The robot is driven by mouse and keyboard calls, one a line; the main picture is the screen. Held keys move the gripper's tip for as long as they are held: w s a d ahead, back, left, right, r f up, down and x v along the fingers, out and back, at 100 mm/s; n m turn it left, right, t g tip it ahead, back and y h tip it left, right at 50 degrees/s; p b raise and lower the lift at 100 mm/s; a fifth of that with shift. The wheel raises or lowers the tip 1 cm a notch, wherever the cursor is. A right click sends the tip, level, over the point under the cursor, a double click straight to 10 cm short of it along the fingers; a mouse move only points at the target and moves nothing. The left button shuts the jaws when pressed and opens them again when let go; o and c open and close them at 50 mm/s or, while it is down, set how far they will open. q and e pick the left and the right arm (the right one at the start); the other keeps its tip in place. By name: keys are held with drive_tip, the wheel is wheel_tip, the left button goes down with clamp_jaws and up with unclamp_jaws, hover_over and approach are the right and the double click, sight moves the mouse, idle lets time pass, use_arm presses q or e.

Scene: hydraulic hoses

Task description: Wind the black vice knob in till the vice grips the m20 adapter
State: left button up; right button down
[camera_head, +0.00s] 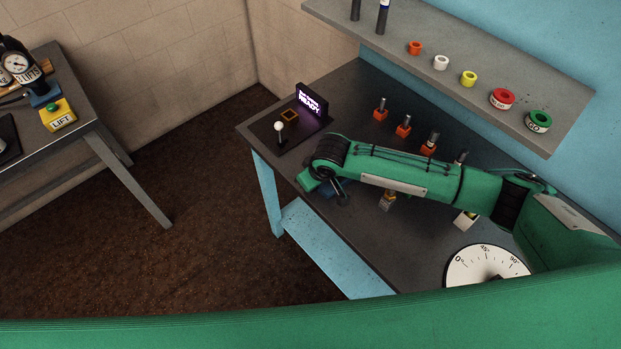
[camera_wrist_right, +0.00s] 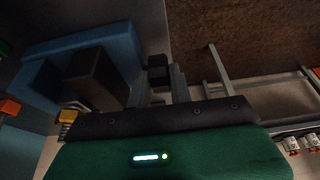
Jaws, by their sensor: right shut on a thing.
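My right arm reaches across the bench in the camera_head view, and its gripper (camera_head: 341,196) is small and partly hidden at the bench's front edge. The blue vice (camera_head: 325,189) shows there only in part, behind my arm. In the right wrist view the blue vice (camera_wrist_right: 120,50) fills the upper left, with a dark block (camera_wrist_right: 98,75) at it. The black knob (camera_wrist_right: 158,72) is in front of the right gripper's body, and the right gripper is shut on it. I cannot make out the m20 adapter or whether the jaws touch it. My left gripper is not in view.
Several orange-based fittings (camera_head: 403,130) stand along the bench behind my arm. A lit sign (camera_head: 312,101) and a white-topped lever (camera_head: 279,128) stand at its left end. A dial (camera_head: 487,269) is near the front right. A shelf (camera_head: 450,45) overhangs the back.

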drive_tip(key=shift+s+d+f+t+y+b, duration=0.1)
drive_tip(key=shift+t+y+b, duration=0.1)
drive_tip(key=shift+t+y, duration=0.35)
drive_tip(key=shift+s+d+t+y+b, duration=0.1)
drive_tip(key=shift+t+y+b, duration=0.2)
drive_tip(key=shift+t, duration=0.45)
drive_tip(key=c, duration=1.3)
unclamp_jaws()
drive_tip(key=shift+o, duration=0.2)
drive_tip(key=b+v, duration=0.1)
drive_tip(key=v, duration=0.6)
drive_tip(key=shift+b, duration=0.4)
drive_tip(key=shift+s+d, duration=0.15)
